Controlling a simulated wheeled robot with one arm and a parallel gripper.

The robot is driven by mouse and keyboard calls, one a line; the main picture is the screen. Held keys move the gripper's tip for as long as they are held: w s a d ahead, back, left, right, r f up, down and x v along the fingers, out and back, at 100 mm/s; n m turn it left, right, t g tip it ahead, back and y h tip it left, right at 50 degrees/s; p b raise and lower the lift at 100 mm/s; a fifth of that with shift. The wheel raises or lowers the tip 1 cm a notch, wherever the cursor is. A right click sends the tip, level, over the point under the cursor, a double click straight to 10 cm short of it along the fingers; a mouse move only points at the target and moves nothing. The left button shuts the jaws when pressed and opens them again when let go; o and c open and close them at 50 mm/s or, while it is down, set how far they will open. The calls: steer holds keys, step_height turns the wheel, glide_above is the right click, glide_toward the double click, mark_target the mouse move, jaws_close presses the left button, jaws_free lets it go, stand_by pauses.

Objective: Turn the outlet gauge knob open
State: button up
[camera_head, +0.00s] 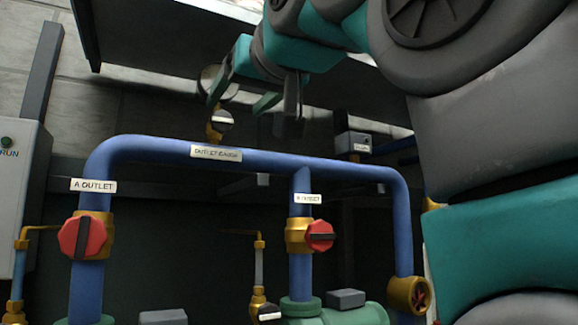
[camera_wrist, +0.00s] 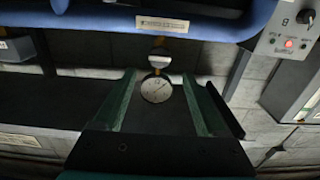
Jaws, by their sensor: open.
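The outlet gauge knob (camera_head: 222,120) is a small round dark knob with a pale bar, on a brass stem above the blue pipe's "OUTLET GAUGE" label (camera_head: 216,152). The round gauge (camera_head: 219,82) sits above it, partly hidden by my gripper (camera_head: 240,101). The knob (camera_wrist: 159,61) lies just beyond the fingertips there, near the pipe. My gripper is open and empty, with no visible contact with the knob.
Red-handled valves A outlet (camera_head: 82,236) and another outlet (camera_head: 320,235) sit lower on the blue pipe (camera_head: 270,162). A dark shelf (camera_head: 170,45) hangs above. A grey control box (camera_head: 20,190) is at the left; a small box (camera_head: 352,143) stands right of the gripper.

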mark_target(223, 121)
steer(key=p+x, duration=0.2)
steer(key=x, duration=0.5)
steer(key=shift+w+a+r, duration=0.1)
steer(key=shift+w, duration=0.1)
steer(key=shift+c, duration=1.3)
jaws_close()
steer(key=n, duration=0.4)
steer(key=shift+n, duration=0.3)
